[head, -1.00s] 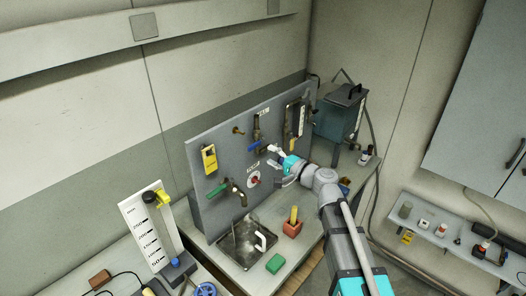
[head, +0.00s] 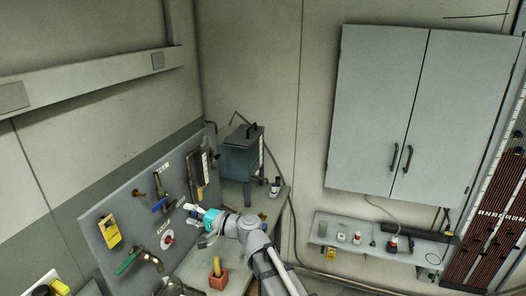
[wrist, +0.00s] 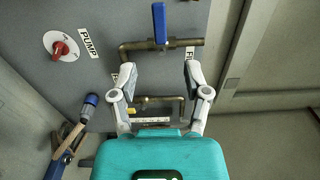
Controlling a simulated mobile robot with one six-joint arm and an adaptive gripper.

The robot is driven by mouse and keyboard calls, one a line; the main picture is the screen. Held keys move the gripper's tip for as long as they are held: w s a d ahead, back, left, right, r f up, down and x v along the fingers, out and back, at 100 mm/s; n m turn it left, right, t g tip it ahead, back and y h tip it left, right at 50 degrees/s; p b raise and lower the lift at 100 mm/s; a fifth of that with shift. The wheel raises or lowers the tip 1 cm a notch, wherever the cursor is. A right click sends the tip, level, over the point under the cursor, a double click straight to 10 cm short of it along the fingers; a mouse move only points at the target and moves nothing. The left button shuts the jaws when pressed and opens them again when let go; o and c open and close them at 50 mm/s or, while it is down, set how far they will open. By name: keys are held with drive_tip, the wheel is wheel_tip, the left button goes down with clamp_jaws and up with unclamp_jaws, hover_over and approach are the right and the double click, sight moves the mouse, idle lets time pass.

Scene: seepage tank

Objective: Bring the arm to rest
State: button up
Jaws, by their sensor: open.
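My gripper (wrist: 156,78) is open and empty in the wrist view, its two fingers apart in front of the grey panel's pipework. In the head view my gripper (head: 191,209) is extended toward the grey panel (head: 95,212), above the bench. A brass pipe with a blue-handled valve (wrist: 159,24) runs across just beyond the fingertips in the wrist view. I cannot tell whether the fingers touch it. A red pump knob (wrist: 60,49) on a white dial is left of the fingers; it also shows in the head view (head: 167,239).
A green-handled tap (head: 130,262) and a yellow tag (head: 110,231) are on the panel. A red pot (head: 218,279) stands on the bench beneath my arm. A blue-grey tank (head: 241,156) stands behind. A shelf (head: 370,240) with small containers hangs below the grey wall cabinet (head: 400,110).

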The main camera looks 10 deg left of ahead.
drive_tip(key=d+f+n+h+b, duration=0.1)
drive_tip(key=d+f+h, duration=0.4)
drive_tip(key=d, duration=0.7)
drive_tip(key=d+f+n+g+h+b, duration=0.1)
drive_tip(key=d+f+h, duration=0.3)
drive_tip(key=d+f, duration=0.55)
drive_tip(key=d+f+n+h+b, duration=0.1)
drive_tip(key=d+f+h, duration=0.35)
drive_tip(key=d, duration=0.95)
drive_tip(key=s+d+f+g+h, duration=0.1)
drive_tip(key=s+d+h, duration=0.1)
drive_tip(key=d, duration=0.5)
drive_tip(key=s+d+f+m+h, duration=0.1)
drive_tip(key=s+d+h, duration=0.1)
drive_tip(key=d, duration=0.5)
drive_tip(key=shift+s+f+g, duration=0.25)
drive_tip(key=shift+f+g, duration=0.1)
drive_tip(key=shift+g, duration=0.05)
